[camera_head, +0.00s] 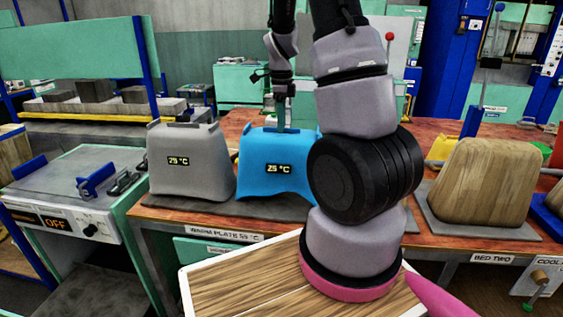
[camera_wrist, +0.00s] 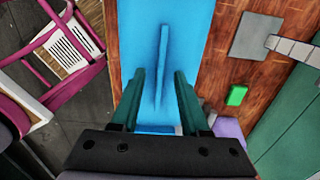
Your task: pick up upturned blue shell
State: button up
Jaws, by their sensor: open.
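The blue shell (camera_head: 268,174) stands on the warm plate in the head view, with a 25 °C readout on its front. In the wrist view the blue shell (camera_wrist: 200,30) fills the middle, with a thin raised blue rib along its top. My gripper (camera_wrist: 160,85) is open above it, one green finger on each side of the rib's near end. In the head view my gripper (camera_head: 284,118) is over the shell's top. My arm hides the shell's right side. I cannot tell whether the fingers touch it.
A wooden form (camera_head: 482,182) sits on a grey plate on the right. A press unit (camera_head: 72,190) reading OFF is at far left. A green block (camera_wrist: 237,95) lies on the wooden table.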

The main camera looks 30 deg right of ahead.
jog(key=shift+f, duration=0.2)
grip_shut()
dwell(1.3)
